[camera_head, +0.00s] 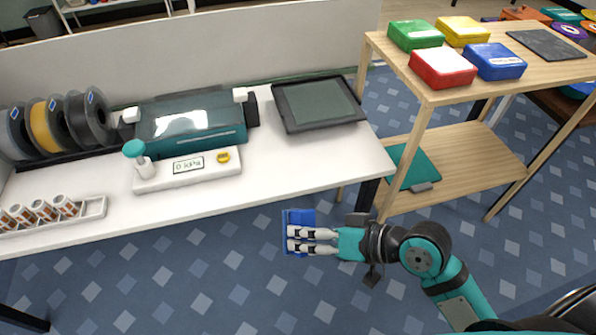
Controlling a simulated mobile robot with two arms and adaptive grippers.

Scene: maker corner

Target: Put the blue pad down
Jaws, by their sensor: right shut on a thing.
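The blue pad (299,217) is held in my right gripper (297,240), in the lower middle of the head view. The gripper is shut on it, and its two pale fingers lie across the pad and hide part of it. In the picture, the pad shows just below the front edge of the white table (310,165), against the blue patterned floor. I cannot tell its exact height. My left gripper is not in view.
The table holds spools (90,120), a teal machine (190,122), a gauge box (187,170), a dark tray (317,103) and a rack (95,208). Its front right stretch is clear. A wooden shelf (470,155) with coloured boxes (443,68) stands right.

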